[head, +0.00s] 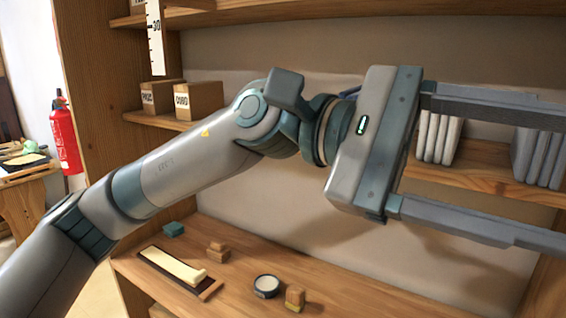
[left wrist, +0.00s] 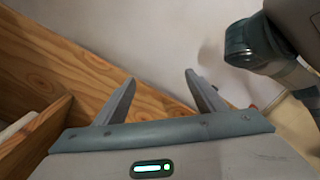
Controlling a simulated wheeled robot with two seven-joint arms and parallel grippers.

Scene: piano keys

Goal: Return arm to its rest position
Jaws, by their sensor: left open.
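My left arm comes in from the left in the head view and reaches across the front of a wooden shelf unit. My left gripper (head: 545,180) is open, its two long fingers pointing right and spread wide apart, with nothing between them but the shelf behind. In the left wrist view the gripper (left wrist: 158,90) is also open and empty, its fingers standing before a pale wall and a wooden board. My right gripper is not seen in either view. A piano key (head: 172,266), long and cream-coloured, lies on a dark tray (head: 209,291) on the lower board.
The lower wooden board (head: 240,254) also holds a teal block (head: 173,229), brown blocks (head: 218,252), a round tin (head: 266,286) and another block (head: 295,297). Boxes (head: 199,100) and grey upright pieces (head: 438,138) stand on the shelf above. A fire extinguisher (head: 65,138) hangs at far left.

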